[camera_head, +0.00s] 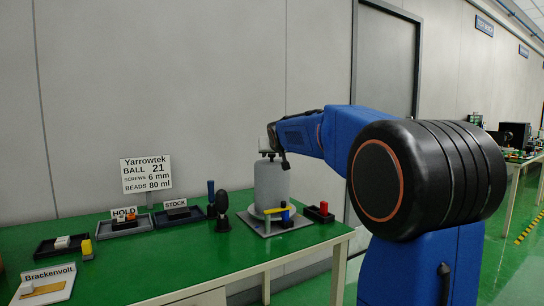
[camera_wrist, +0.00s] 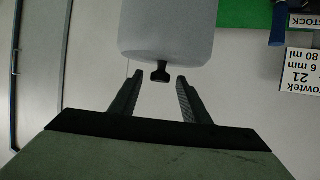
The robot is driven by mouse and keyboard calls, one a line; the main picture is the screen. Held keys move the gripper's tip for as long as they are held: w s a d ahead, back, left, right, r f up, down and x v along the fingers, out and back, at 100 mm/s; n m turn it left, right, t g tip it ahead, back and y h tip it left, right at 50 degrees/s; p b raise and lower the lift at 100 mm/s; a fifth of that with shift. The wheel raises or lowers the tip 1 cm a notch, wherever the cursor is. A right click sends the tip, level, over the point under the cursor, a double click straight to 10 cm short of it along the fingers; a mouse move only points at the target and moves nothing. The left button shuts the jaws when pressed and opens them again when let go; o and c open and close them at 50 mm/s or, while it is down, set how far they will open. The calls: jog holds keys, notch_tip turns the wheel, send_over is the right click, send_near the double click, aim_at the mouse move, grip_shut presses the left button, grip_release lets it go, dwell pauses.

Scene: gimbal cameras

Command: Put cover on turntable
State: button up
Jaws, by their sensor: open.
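The cover, a pale grey cylinder with a domed top (camera_head: 271,187), stands upright over the turntable at the right end of the green table. The turntable's light plate (camera_head: 262,226) shows beneath it. Whether the cover rests fully seated I cannot tell. In the wrist view, the cover (camera_wrist: 167,30) has a dark knob (camera_wrist: 160,72) pointing toward my gripper. My gripper (camera_wrist: 157,82) is open and empty, with a finger on either side of the knob and gaps to both. In the head view my gripper (camera_head: 274,158) is at the cover's top.
Yellow and blue parts (camera_head: 286,215) stand in front of the cover. A dark tray with a red block (camera_head: 319,213) is at its right. A dark upright oval object (camera_head: 222,205) stands left. HOLD and STOCK trays (camera_head: 178,213) lie farther left. The table's front middle is clear.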

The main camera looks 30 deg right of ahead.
jog(key=v, duration=0.9)
jog(key=shift+s, duration=0.2)
jog(key=shift+a+r, duration=0.1)
jog(key=shift+a, duration=0.05)
jog(key=s+a+f+n+g+y, duration=0.1)
jog(key=s+a+f+g, duration=0.1)
jog(key=s+a+f, duration=0.4)
jog(key=s+a+f+n+g+y, duration=0.1)
jog(key=s+a+f, duration=0.5)
jog(key=s+f, duration=1.1)
jog(key=s+a+f+n+g+y, duration=0.2)
jog(key=s+a+f+g, duration=0.3)
jog(key=s+f, duration=0.7)
jog(key=s+a, duration=0.1)
jog(key=s, duration=0.6)
jog(key=shift+f+y, duration=0.25)
jog(key=shift+y, duration=0.05)
jog(key=shift+a, duration=0.15)
